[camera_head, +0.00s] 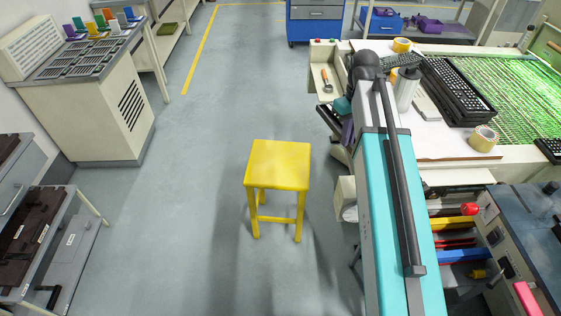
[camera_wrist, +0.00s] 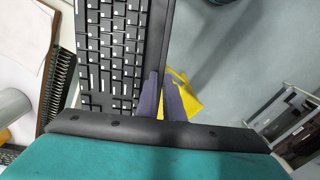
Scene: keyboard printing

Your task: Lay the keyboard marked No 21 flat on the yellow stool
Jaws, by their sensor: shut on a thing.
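The yellow stool (camera_head: 278,165) stands on the open floor in the middle of the head view, its square top bare. Part of it shows behind my gripper in the wrist view (camera_wrist: 205,88). A black keyboard with white key legends (camera_wrist: 112,50) fills the upper middle of the wrist view. My gripper (camera_wrist: 163,82), with purple-grey fingers, is shut on the keyboard's long edge. In the head view my arm largely hides the gripper and the held keyboard, to the right of and beyond the stool. I cannot read a No 21 mark.
The worktable (camera_head: 432,148) at right holds a black keyboard (camera_head: 458,92), tape rolls (camera_head: 484,138) and a green-lit printing bed (camera_head: 520,90). Racks with dark panels (camera_head: 38,232) stand at left. A cream cabinet (camera_head: 85,110) stands at upper left. The floor around the stool is clear.

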